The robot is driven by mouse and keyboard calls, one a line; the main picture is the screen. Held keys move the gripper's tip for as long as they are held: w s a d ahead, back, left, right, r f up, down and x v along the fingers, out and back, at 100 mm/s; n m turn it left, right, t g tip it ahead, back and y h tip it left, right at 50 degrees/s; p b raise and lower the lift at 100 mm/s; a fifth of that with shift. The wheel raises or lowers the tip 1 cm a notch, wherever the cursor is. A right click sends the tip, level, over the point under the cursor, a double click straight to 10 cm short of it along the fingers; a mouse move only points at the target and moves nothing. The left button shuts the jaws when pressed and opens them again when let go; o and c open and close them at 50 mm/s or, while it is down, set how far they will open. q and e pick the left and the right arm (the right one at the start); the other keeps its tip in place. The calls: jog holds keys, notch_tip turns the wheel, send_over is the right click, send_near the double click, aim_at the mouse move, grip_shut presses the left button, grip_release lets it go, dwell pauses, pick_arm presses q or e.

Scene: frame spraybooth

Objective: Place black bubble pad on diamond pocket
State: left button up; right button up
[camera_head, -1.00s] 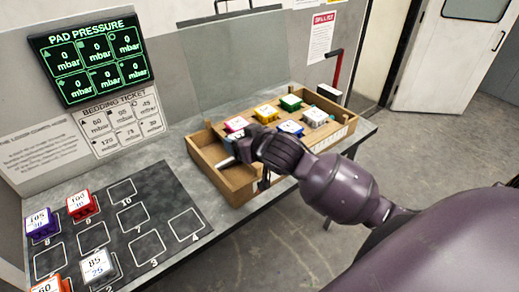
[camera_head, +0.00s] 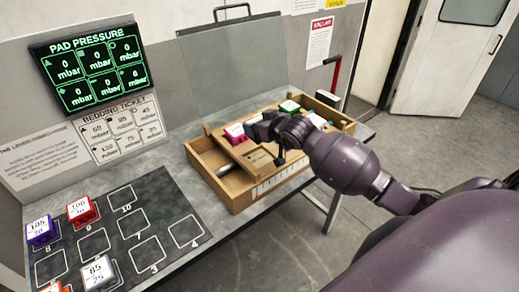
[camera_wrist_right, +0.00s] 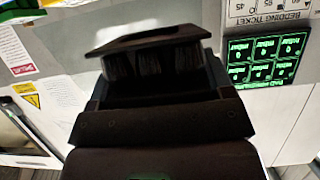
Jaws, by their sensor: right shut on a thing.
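My right gripper (camera_head: 262,131) is over the wooden tray (camera_head: 236,206), above its raised board, near the pink block. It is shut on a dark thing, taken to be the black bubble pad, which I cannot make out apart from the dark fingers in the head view. In the right wrist view, a dark flat slab (camera_wrist_right: 150,38) shows at the far end of the gripper; I cannot tell whether it is the pad. The diamond pocket is not distinguishable and may be hidden behind the hand. My left gripper is not in view.
A pink block (camera_head: 235,133), a green block (camera_head: 289,106) and a white block (camera_head: 317,121) sit close around the hand. A dark numbered mat (camera_head: 170,200) with several blocks lies at left. The pressure panel (camera_head: 90,62) reads 6 at bottom right, zero elsewhere.

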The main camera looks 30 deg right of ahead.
notch_tip(320, 180, down, 10)
dwell(0.6)
jog(key=shift+f, duration=0.1)
jog(key=o, duration=0.9)
jog(key=a+v, duration=0.1)
jog(key=v, duration=1.1)
jog(key=s+a+f+g, duration=0.1)
jog(key=s+a+f, duration=0.4)
jog(key=s+f, duration=0.3)
jog(key=s+a+f+g+h, duration=0.1)
jog(key=s+a+f, duration=0.4)
jog(key=s+f, duration=0.3)
jog(key=s, duration=0.3)
jog(key=shift+s, duration=0.25)
